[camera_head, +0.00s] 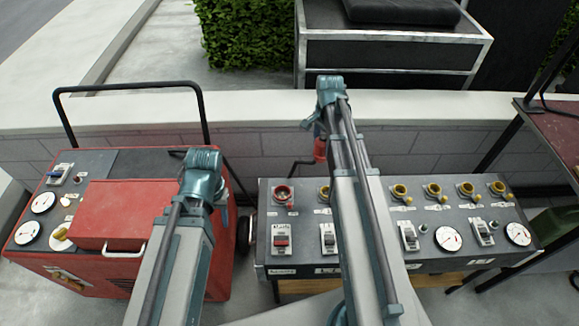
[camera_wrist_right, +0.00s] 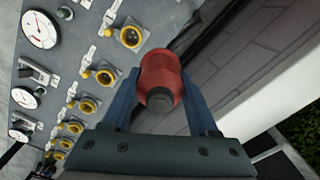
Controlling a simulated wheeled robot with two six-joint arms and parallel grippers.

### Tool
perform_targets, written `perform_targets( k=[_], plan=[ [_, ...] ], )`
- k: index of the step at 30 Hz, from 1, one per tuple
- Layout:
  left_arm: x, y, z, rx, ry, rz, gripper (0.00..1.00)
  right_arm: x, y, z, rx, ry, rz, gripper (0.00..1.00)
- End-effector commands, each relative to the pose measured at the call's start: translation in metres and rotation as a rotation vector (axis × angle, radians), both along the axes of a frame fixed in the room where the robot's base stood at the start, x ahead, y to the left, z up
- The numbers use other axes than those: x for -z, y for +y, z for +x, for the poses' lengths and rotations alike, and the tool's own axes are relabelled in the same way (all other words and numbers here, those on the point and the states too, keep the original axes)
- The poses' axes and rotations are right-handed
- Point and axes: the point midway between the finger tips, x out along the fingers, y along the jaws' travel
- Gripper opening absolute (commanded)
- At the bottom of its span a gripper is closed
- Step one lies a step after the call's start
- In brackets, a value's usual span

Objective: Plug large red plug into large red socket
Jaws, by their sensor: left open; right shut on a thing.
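The large red plug (camera_wrist_right: 160,72) is held between the blue fingers of my right gripper (camera_wrist_right: 162,90) in the right wrist view. In the head view the plug (camera_head: 320,149) shows beside my right arm, above the back edge of the grey panel. The large red socket (camera_head: 284,191) is at the left end of the panel's back row, below and left of the plug, apart from it. The red socket is not visible in the wrist view. My left gripper (camera_head: 186,153) is over the red generator; its fingers are mostly hidden behind the wrist.
The grey panel (camera_head: 262,243) carries several yellow sockets (camera_head: 400,191), switches and gauges. The red generator (camera_head: 125,200) with a black handle stands at left. A low brick wall (camera_head: 450,155) runs behind. A dark table (camera_head: 555,125) stands at right.

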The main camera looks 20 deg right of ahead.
Motion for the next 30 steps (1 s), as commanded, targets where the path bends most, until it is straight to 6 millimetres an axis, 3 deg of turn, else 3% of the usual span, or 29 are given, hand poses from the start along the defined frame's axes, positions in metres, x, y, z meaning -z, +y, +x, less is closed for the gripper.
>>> perform_targets(
  k=[1, 6, 12, 23, 30],
  plan=[
    [0.01, 0.0, 0.0, 0.0, 0.0, 0.0, 0.5, 0.009, 0.026, -0.004, -0.036, 0.0, 0.0, 0.0],
    [0.022, 0.0, 0.0, 0.0, 0.0, 0.0, 0.5, 0.022, 0.091, -0.013, -0.124, 0.0, 0.0, 0.0],
    [0.03, 0.0, 0.0, 0.0, 0.0, 0.0, 0.5, 0.03, 0.136, -0.023, -0.186, 0.0, 0.0, 0.0],
    [0.033, 0.0, 0.0, 0.0, 0.0, 0.0, 0.5, 0.032, 0.144, -0.024, -0.198, 0.0, 0.0, 0.0],
    [0.046, 0.0, 0.0, 0.0, 0.0, 0.0, 0.5, 0.046, 0.144, -0.024, -0.198, 0.0, 0.0, 0.0]
  ],
)
